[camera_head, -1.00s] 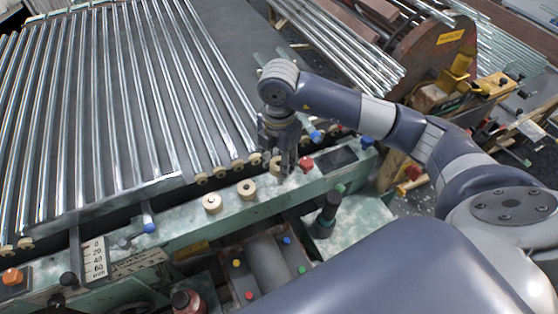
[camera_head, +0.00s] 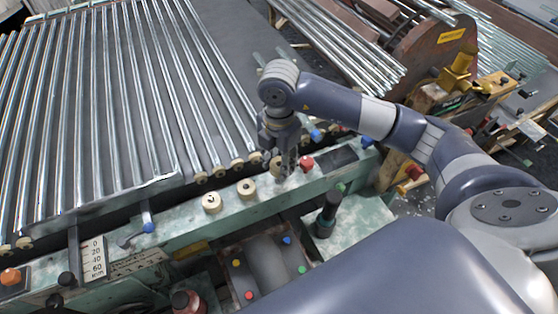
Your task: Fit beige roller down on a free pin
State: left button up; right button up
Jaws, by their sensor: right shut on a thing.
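My right gripper (camera_head: 284,164) points down over the green machine ledge, left of a red knob. It is shut on a beige roller (camera_head: 275,166), which is partly hidden by the fingers. I cannot tell whether that roller touches the ledge or a pin. Two more beige rollers, one (camera_head: 247,187) nearer the gripper and one (camera_head: 211,203) further left, sit on the ledge (camera_head: 180,222). No bare pin can be made out. My left gripper is not in view.
The red knob (camera_head: 306,163) stands close right of the gripper. A blue knob (camera_head: 148,227) and a millimetre scale (camera_head: 95,258) are at left. A dark green post (camera_head: 329,212) stands in front.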

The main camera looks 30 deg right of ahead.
jog(key=shift+f+b, duration=0.9)
jog(key=shift+f, duration=0.35)
jog(key=o, duration=1.1)
notch_tip(320, 180, up, 12)
